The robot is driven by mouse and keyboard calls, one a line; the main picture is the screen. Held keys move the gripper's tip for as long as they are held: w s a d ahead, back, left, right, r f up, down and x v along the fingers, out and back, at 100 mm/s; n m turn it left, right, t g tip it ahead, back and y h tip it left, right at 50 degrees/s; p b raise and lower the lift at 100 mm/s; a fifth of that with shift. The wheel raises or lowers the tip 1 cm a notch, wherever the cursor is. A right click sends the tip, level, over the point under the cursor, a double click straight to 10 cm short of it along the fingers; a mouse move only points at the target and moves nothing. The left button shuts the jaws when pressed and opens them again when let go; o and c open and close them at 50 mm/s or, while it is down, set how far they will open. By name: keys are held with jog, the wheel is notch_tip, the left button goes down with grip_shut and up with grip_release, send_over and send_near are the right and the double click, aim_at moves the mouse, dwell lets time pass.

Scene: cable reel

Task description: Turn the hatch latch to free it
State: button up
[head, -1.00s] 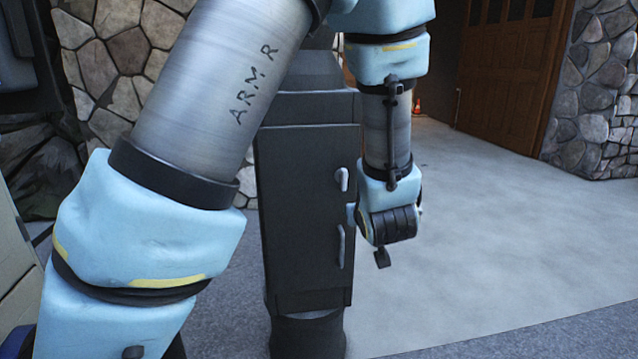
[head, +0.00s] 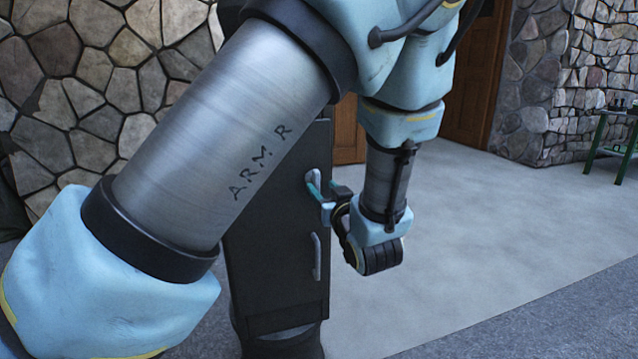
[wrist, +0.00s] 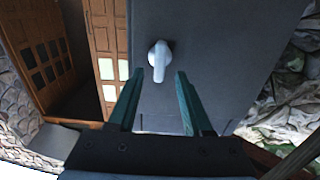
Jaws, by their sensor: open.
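The hatch latch (wrist: 159,62) is a small pale grey handle on the dark grey hatch door (wrist: 205,35). In the head view the latch (head: 314,180) is on the upper right part of the dark cabinet, partly covered by my gripper's fingers. My gripper (wrist: 157,82) is open, with its two green fingers pointing at the latch. In the wrist view the latch's lower tip lies between the fingertips. I cannot tell whether either finger touches it. In the head view my gripper (head: 313,188) reaches the cabinet from the right.
A pale vertical handle (head: 316,257) sits below the latch on the same cabinet. A stone wall (head: 75,90) stands behind at left, and wooden doors (head: 470,95) at the back. A green-legged table (head: 615,140) is at far right. The grey floor (head: 480,230) at right is clear.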

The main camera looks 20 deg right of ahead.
aim_at(318, 182)
jog(key=shift+w+d, duration=0.15)
jog(key=shift+w, duration=1.35)
grip_shut()
